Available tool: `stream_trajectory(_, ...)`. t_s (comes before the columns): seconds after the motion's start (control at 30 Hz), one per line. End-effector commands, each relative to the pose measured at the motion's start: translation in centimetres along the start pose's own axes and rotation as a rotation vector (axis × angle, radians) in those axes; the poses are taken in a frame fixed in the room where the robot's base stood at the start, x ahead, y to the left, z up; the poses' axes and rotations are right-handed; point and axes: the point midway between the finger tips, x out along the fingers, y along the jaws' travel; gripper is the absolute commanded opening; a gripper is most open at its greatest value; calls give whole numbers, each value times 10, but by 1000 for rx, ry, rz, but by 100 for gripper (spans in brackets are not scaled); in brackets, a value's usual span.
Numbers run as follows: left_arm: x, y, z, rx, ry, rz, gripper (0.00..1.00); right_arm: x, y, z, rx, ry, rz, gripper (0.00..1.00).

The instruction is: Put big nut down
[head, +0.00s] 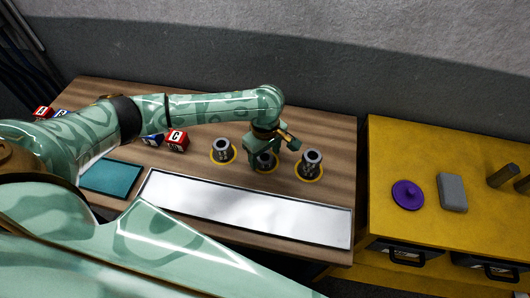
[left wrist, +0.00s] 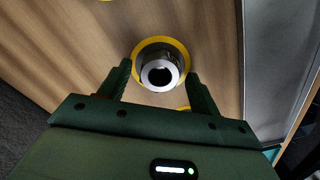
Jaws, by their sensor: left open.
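Three grey, hollow, round metal parts stand on yellow rings on the wooden table: a left one (head: 223,150), a middle one (head: 265,161) and a right one (head: 311,160). I cannot tell which is the big nut. My left gripper (head: 262,150) points down at the middle part and partly hides it. In the left wrist view, a shiny metal part (left wrist: 160,73) with a dark hole stands upright inside a yellow ring (left wrist: 139,50). The fingers of my left gripper (left wrist: 159,80) are open on either side of it, with gaps visible. My right gripper is not in view.
A long white panel (head: 245,208) and a teal mat (head: 112,178) lie in front. Letter blocks (head: 177,140) sit at the left. A yellow cabinet (head: 400,150) at the right holds a purple disc (head: 407,194) and a grey block (head: 452,191).

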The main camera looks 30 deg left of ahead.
Motion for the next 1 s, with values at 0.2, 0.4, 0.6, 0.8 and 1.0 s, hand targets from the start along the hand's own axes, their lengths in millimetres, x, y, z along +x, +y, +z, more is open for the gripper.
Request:
stream_trajectory(0.2, -26, 0, 0, 1, 1, 3, 63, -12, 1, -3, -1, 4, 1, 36)
stream_trajectory(0.4, -76, 1, 0, 0, 1, 4, 63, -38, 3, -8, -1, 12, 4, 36)
stream_trajectory(0.6, -112, 1, 0, 0, 1, 2, 63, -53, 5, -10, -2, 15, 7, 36)
stream_trajectory(0.8, -123, 0, 0, -1, 0, 0, 63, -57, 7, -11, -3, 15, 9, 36)
stream_trajectory(1.0, -122, 0, 0, -1, -1, -1, 63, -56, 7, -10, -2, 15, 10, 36)
